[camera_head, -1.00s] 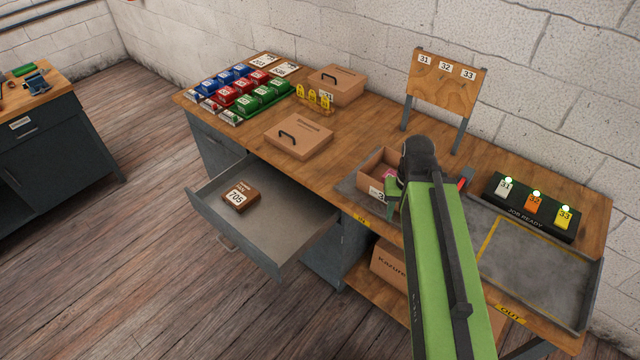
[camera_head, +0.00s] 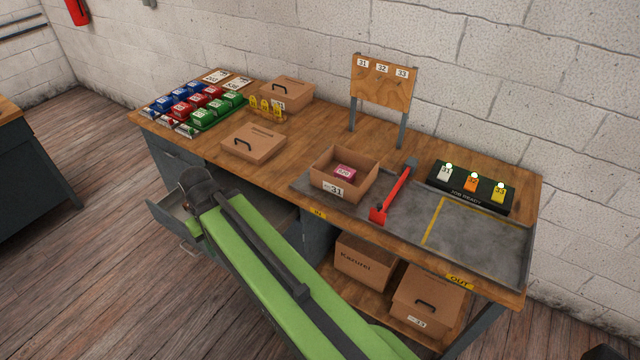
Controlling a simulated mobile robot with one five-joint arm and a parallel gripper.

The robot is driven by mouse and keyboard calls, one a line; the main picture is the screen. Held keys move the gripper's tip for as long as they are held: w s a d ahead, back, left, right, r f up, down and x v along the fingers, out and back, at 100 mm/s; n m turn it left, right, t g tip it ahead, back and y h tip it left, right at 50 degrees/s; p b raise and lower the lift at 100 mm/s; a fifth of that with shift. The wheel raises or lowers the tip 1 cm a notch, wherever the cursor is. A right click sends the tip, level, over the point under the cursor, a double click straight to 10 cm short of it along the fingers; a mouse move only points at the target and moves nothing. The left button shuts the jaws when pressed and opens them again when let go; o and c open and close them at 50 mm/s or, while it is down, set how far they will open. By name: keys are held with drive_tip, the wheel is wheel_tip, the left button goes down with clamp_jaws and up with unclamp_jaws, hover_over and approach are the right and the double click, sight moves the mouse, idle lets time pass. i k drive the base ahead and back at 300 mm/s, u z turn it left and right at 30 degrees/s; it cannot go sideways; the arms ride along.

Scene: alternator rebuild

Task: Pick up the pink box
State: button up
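A small pink box (camera_head: 344,172) lies inside an open cardboard box labelled 31 (camera_head: 335,191) on the workbench, at the left end of the grey tray area. My green arm reaches from the bottom of the picture up to the left, its end over the open drawer (camera_head: 168,214) at the bench's left front. The fingers of my gripper are hidden behind my arm, so I cannot see whether it holds anything.
A red-handled tool (camera_head: 391,196) lies right of the cardboard box. A black panel with lights (camera_head: 472,187) stands at right. Cardboard boxes (camera_head: 364,262) stand on the lower shelf.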

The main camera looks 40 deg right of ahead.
sight(343, 173)
drive_tip(key=z, duration=0.35)
drive_tip(key=i, duration=1.05)
drive_tip(key=u, duration=0.3)
